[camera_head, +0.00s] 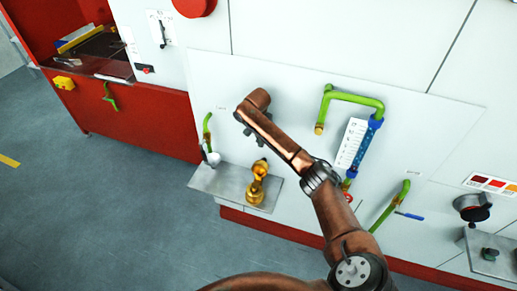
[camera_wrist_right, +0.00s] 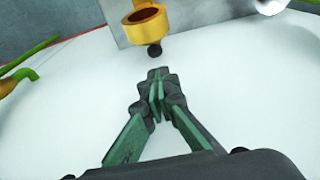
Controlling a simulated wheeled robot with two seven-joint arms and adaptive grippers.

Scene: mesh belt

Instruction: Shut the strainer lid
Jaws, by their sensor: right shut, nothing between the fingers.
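The strainer is a gold-coloured brass fitting (camera_head: 257,187) standing on a metal shelf at the wall, left of centre in the head view. In the right wrist view its top shows as a gold ring (camera_wrist_right: 146,22) with a dark, open-looking inside. A black knob (camera_wrist_right: 154,51) sits at its near side; I cannot tell the lid apart from the ring. My right gripper (camera_head: 260,141) is a small dark shape just above the strainer, partly covered by my arm. In the wrist view the right gripper (camera_wrist_right: 157,76) is shut and empty, its tips short of the knob.
The metal shelf (camera_head: 220,182) juts from the white wall panel (camera_head: 290,80). A green pipe loop (camera_head: 350,96) and blue sight tube (camera_head: 366,145) stand to the right. A green pipe (camera_head: 207,128) and white ball (camera_head: 214,159) are left. Open floor (camera_head: 110,210) lies left.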

